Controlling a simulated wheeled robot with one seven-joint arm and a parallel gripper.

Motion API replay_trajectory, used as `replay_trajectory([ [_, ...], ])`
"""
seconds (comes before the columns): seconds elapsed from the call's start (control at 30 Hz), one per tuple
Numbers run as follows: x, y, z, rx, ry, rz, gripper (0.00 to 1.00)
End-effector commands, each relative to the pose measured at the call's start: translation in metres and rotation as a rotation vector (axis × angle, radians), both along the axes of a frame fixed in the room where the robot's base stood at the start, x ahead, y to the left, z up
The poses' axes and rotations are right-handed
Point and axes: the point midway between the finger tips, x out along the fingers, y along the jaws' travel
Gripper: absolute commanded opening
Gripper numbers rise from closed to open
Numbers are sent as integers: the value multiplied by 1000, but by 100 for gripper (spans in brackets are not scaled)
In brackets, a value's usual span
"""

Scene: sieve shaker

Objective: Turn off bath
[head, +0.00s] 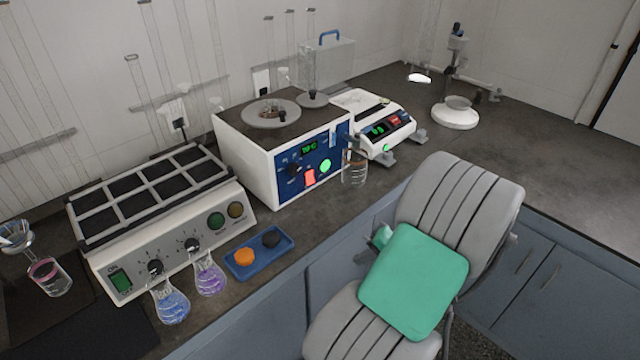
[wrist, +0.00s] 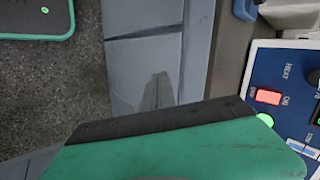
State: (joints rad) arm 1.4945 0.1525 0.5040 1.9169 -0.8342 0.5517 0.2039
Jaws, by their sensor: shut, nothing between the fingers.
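The bath (head: 245,158) is a white box with a dark top and a blue front panel, in the middle of the bench in the head view. Its panel has a lit green display (head: 309,148), a black knob (head: 295,169), a glowing red rocker switch (head: 310,177) and a round green light (head: 326,165). In the wrist view the red switch (wrist: 268,96) and part of the blue panel show at the right. My gripper (head: 380,237) is shut and empty in front of the bench edge, apart from the panel. My arm partly hides it in the head view.
A beaker (head: 355,168) stands just right of the bath's front. A white device with a display (head: 378,128) is beyond it. At left are a block heater (head: 165,240), two flasks (head: 171,303) (head: 209,277) and a blue tray (head: 260,254) with two caps.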

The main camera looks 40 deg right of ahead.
Motion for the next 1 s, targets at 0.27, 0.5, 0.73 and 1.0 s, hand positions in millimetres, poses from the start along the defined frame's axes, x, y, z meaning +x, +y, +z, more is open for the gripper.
replay_trajectory([
  [0.27,90,-39,131,28,-471,-168,0],
  [0.5,93,-49,142,122,-499,-286,0],
  [0.73,95,-48,141,120,-498,-283,0],
  [1.0,130,-46,128,123,-496,-277,0],
])
